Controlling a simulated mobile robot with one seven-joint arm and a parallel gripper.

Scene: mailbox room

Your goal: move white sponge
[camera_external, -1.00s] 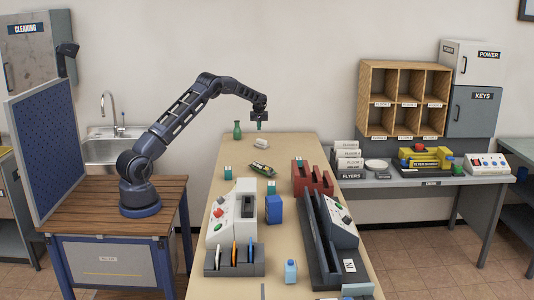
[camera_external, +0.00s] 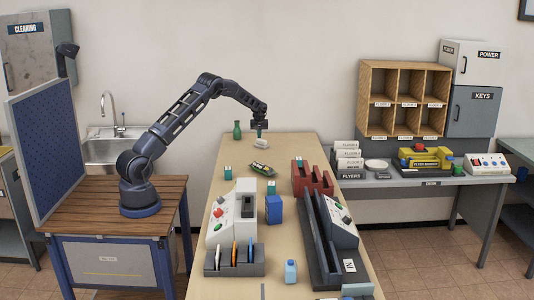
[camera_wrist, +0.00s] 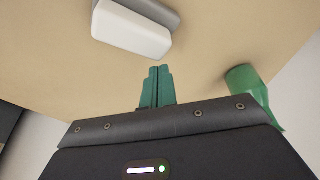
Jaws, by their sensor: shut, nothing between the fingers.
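The white sponge (camera_external: 261,143) lies on the far part of the long tan table (camera_external: 284,215). In the wrist view the white sponge (camera_wrist: 132,30) is at the top, with a grey side along its upper edge. My gripper (camera_external: 260,133) is low over the table, close to the sponge in the external view. In the wrist view the green fingertips of my gripper (camera_wrist: 156,75) are together, with nothing between them. A gap shows between them and the sponge.
A green bottle (camera_external: 237,130) stands left of my gripper and also shows at the wrist view's right (camera_wrist: 246,88). A green-and-dark packet (camera_external: 261,168) lies nearer. Red holders (camera_external: 312,180), a blue box (camera_external: 273,209) and grey-white machines (camera_external: 232,212) crowd the table's near part.

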